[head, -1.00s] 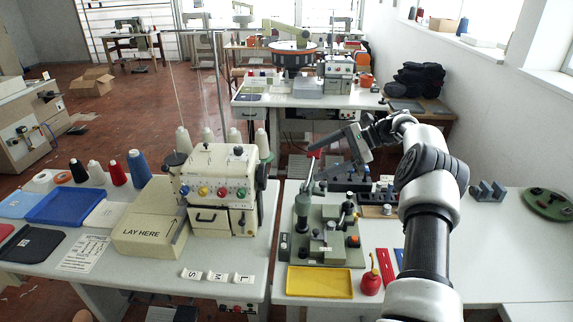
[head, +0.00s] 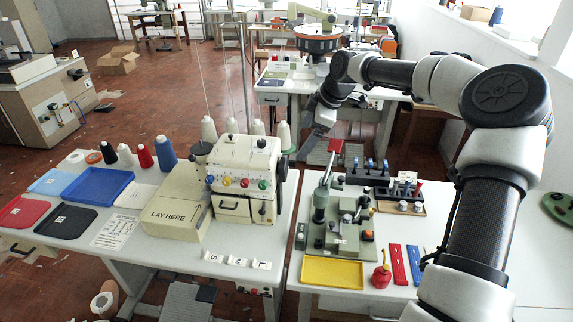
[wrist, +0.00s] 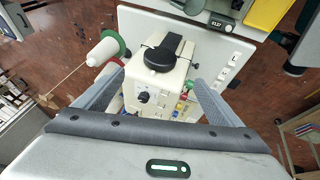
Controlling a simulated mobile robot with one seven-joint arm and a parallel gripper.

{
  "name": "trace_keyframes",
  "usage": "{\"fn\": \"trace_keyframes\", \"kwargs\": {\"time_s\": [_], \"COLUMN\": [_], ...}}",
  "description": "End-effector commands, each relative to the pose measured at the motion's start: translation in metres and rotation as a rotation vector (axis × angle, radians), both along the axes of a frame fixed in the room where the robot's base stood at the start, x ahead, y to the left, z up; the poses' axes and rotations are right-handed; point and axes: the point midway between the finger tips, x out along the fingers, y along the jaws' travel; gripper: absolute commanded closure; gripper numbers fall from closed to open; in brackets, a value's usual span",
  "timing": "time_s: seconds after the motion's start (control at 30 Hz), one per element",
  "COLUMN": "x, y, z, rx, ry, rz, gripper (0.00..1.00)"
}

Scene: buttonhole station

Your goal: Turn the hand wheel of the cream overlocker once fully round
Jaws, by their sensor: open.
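The cream overlocker (head: 245,178) stands on the left table in the head view, with coloured dials on its front. Its dark hand wheel (head: 283,167) shows edge-on at its right side. In the wrist view the overlocker (wrist: 150,78) is seen from its wheel side, and the black hand wheel (wrist: 163,54) with its handle lies ahead between the fingers. My gripper (wrist: 150,88) is open and empty, its two grey fingers apart, short of the machine. In the head view my gripper (head: 312,140) is behind and right of the overlocker, apart from it.
A cream "LAY HERE" block (head: 178,212) adjoins the machine. A green press (head: 340,225) and yellow tray (head: 332,272) occupy the right table.

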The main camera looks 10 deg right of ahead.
Motion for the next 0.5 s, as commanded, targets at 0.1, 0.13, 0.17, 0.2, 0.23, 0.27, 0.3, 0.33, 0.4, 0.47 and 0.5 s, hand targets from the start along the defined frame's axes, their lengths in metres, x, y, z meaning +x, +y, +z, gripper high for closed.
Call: {"fn": "trace_keyframes", "kwargs": {"time_s": [0.1, 0.13, 0.17, 0.2, 0.23, 0.27, 0.3, 0.33, 0.4, 0.47, 0.5], "x": [0.007, 0.009, 0.011, 0.014, 0.017, 0.019, 0.022, 0.024, 0.03, 0.034, 0.037], "y": [0.008, 0.01, 0.011, 0.014, 0.016, 0.018, 0.021, 0.023, 0.027, 0.031, 0.034], "z": [-0.02, -0.026, -0.032, -0.04, -0.046, -0.051, -0.06, -0.065, -0.079, -0.091, -0.099], "rx": [0.005, 0.005, 0.004, 0.005, 0.005, 0.005, 0.006, 0.005, 0.006, 0.005, 0.006], "ry": [0.005, 0.006, 0.006, 0.006, 0.005, 0.005, 0.006, 0.006, 0.005, 0.007, 0.006], "rz": [0.0, 0.0, 0.0, -0.001, -0.001, -0.002, -0.001, -0.001, -0.003, -0.003, -0.002], "gripper": [0.1, 0.1, 0.1, 0.1, 0.1, 0.1, 0.1, 0.1, 0.1, 0.1, 0.1]}}
